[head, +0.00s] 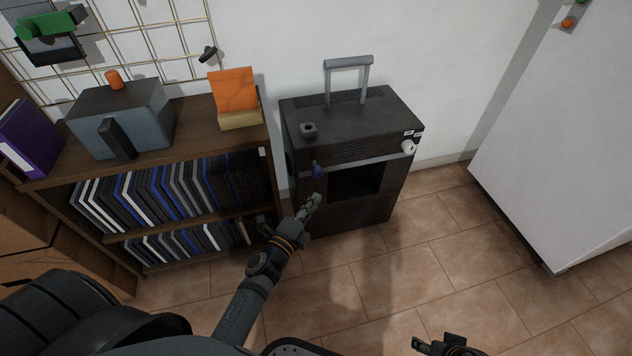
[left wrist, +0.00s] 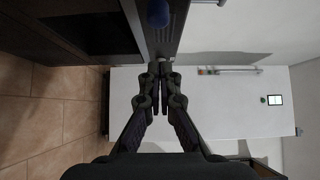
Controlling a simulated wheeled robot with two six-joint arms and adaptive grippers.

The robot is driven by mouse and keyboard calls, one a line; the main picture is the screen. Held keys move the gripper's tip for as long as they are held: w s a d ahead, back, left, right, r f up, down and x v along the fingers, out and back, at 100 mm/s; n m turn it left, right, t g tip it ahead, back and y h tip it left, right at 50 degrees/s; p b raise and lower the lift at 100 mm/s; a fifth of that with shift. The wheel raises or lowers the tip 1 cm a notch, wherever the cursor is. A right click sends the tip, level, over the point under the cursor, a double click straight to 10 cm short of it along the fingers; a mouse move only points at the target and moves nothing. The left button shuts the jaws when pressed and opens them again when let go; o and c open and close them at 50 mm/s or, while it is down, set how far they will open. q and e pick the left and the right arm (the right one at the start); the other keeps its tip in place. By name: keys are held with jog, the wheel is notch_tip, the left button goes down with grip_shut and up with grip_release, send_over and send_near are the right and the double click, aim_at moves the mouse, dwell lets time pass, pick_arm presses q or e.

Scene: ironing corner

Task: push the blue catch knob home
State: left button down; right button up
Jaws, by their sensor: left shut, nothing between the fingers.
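The blue catch knob (head: 317,171) sits on the front of a black box-shaped unit (head: 350,128), at the upper left of its dark opening. My left gripper (head: 313,202) is shut and empty, just below and in front of the knob in the head view. In the left wrist view the fingertips (left wrist: 161,70) are together, with a gap between them and the knob. My right gripper (head: 437,345) is partly visible at the bottom edge, far from the unit.
The unit has a grey handle (head: 349,62) on top and a white round dial (head: 409,146) at its right front corner. A wooden shelf (head: 190,145) with books stands close on the left. A large white panel (head: 560,130) is at the right. The tiled floor (head: 440,260) between is clear.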

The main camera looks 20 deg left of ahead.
aim_at(314, 175)
pick_arm(q)
jog(key=shift+w+a, duration=0.3)
jog(key=shift+w, duration=0.8)
jog(key=shift+w+a, duration=0.25)
jog(key=shift+w, duration=0.8)
jog(key=shift+w+a, duration=0.3)
jog(key=shift+w, duration=0.8)
jog(key=shift+w+a, duration=0.6)
jog(key=shift+w, duration=0.3)
